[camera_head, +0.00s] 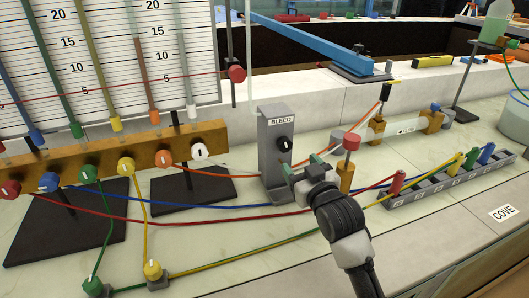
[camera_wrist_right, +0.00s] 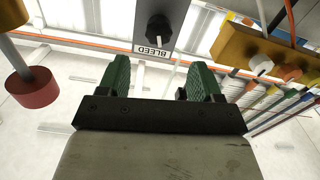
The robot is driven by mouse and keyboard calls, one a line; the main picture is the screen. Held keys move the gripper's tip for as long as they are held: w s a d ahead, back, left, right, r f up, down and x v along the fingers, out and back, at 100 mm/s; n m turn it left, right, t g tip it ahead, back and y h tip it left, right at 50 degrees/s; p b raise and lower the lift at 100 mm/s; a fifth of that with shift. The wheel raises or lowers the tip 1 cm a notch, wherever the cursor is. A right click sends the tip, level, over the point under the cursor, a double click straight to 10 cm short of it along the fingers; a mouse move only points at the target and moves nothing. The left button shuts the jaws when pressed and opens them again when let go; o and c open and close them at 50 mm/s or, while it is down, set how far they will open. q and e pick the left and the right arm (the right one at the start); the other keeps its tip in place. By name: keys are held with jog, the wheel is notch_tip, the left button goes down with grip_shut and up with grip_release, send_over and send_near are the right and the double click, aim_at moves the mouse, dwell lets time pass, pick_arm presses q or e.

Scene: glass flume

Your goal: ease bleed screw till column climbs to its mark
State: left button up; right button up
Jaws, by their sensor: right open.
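The bleed screw is a black knob (camera_head: 285,144) with a white pointer line, on a grey upright bracket (camera_head: 272,160) labelled BLEED. My right gripper (camera_head: 300,165) is open and empty, with green finger pads, just in front of the bracket and lower than the knob. In the right wrist view the knob (camera_wrist_right: 158,28) shows beyond the gap between the fingers (camera_wrist_right: 160,78), apart from them. Coloured columns stand before a scale board (camera_head: 110,50); the orange column (camera_head: 147,75) tops out near 15. A red line crosses the board lower down. My left gripper is out of view.
A wooden manifold (camera_head: 110,155) with several coloured knobs is at left. A red-capped post (camera_head: 350,142) stands close right of my gripper. A grey rack (camera_head: 440,185) with coloured plugs lies farther right. Coloured hoses cross the bench. The front right bench top is mostly clear.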

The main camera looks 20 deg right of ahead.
aim_at(287, 146)
jog(key=w, duration=0.8)
jog(key=shift+w+d, duration=0.35)
jog(key=shift+w, duration=0.05)
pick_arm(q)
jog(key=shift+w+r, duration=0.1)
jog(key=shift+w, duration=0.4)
pick_arm(e)
jog(key=shift+w, duration=0.75)
jog(key=shift+c, duration=0.3)
jog(key=c, duration=0.8)
jog(key=m+p, duration=0.1)
jog(key=p, duration=0.1)
jog(key=m+p, duration=0.1)
jog(key=p, duration=0.1)
jog(key=shift+r+m, duration=0.3)
jog(key=shift+c, duration=0.2)
jog(key=shift+d+f+m+p, duration=0.1)
jog(key=shift+f+m+p, duration=0.15)
jog(key=shift+m, duration=0.35)
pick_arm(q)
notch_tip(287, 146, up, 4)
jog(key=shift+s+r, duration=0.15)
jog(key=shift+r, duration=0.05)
